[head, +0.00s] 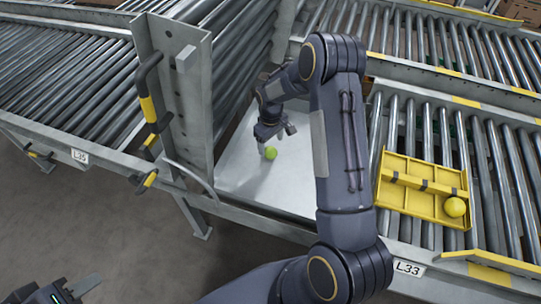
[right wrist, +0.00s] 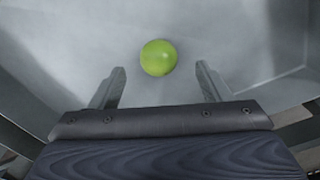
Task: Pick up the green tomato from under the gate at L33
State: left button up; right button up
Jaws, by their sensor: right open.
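The green tomato (head: 270,153) lies on a bare pale metal sheet (head: 240,180) in the gap between two roller conveyors. The gate (head: 180,90), a roller section, stands raised upright at the left of this gap. My right gripper (head: 277,137) is open and reaches down just above and behind the tomato. In the right wrist view the tomato (right wrist: 158,57) lies centred ahead of the two fingertips (right wrist: 160,80), with clear space on both sides. My left gripper (head: 55,290) is at the lower left edge, partly cut off, with its fingers apart and empty.
A black and yellow handle (head: 149,105) juts from the gate. The L35 label (head: 80,156) is on the left conveyor. Open floor lies in front.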

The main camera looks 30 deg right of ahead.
aim_at(270, 149)
jog(key=f, duration=0.2)
jog(key=f+b, duration=0.2)
jog(key=f, duration=0.1)
jog(key=shift+w+f, duration=0.25)
jog(key=shift+f, duration=0.05)
jog(key=shift+r, duration=0.1)
jog(key=c, duration=0.8)
